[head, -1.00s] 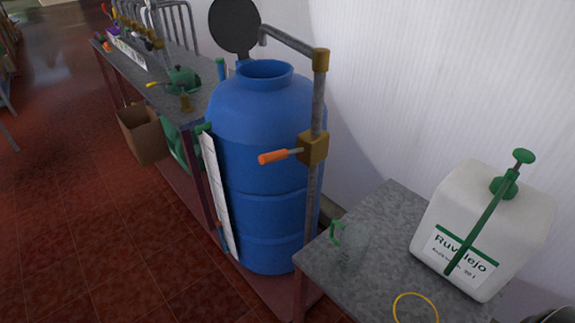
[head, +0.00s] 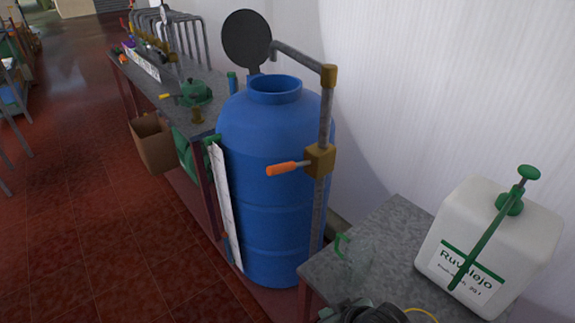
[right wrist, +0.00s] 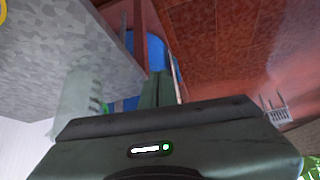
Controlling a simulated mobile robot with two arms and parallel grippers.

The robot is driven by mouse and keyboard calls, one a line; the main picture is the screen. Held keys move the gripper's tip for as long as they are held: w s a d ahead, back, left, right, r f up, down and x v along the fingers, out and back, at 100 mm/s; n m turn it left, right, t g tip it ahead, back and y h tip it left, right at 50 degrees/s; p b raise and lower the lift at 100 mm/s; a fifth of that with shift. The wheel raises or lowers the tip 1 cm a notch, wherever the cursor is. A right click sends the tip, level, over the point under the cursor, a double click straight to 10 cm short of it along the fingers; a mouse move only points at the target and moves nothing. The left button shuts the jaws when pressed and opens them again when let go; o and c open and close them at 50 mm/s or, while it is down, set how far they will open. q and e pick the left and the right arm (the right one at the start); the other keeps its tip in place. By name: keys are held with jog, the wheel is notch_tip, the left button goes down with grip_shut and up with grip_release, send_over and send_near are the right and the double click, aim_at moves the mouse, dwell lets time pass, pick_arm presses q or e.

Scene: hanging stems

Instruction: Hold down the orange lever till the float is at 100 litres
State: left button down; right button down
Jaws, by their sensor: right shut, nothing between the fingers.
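The orange lever (head: 288,168) sticks out to the left from a brass valve block (head: 319,160) on the grey standpipe. It looks nearly level and nothing touches it. The blue barrel (head: 265,150) stands behind the pipe, its mouth open under the spout. A white gauge board (head: 225,205) leans along its left side. A small orange mark (head: 228,236) shows low on the board; I cannot read the scale or tell if it is the float. My right gripper (head: 362,312) is shut and empty at the bottom edge, below and right of the lever. My left gripper is out of view.
A grey table (head: 385,235) at right holds a white canister (head: 490,235) with a green pump and a clear jug (head: 352,262) with a green handle. A long bench (head: 205,75) stands at left, with a cardboard box (head: 152,145) beside it.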

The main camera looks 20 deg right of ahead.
jog(key=w+d+r+t+y, duration=0.1)
jog(key=w+r+t, duration=0.2)
jog(key=w+r, duration=0.3)
jog(key=w+d+r+t+y, duration=0.2)
jog(key=w+r, duration=0.4)
jog(key=r, duration=0.7)
jog(key=w+d+r+t+y, duration=0.1)
jog(key=w+r+t, duration=0.3)
jog(key=r, duration=0.5)
jog(key=shift+w+d+r+m+y, duration=0.25)
jog(key=shift+w+y, duration=0.25)
jog(key=shift+w, duration=0.75)
jog(key=p, duration=0.3)
send_over(288, 166)
jog(key=s, duration=0.3)
jog(key=shift+w+a+f+p, duration=0.1)
jog(key=shift+a+f+p, duration=0.1)
jog(key=shift+f, duration=0.55)
jog(key=shift+w+a+f+p, duration=0.1)
jog(key=shift+a+f+p, duration=0.05)
jog(key=shift+f, duration=0.6)
jog(key=shift+a+f+p, duration=0.2)
jog(key=shift+f, duration=0.55)
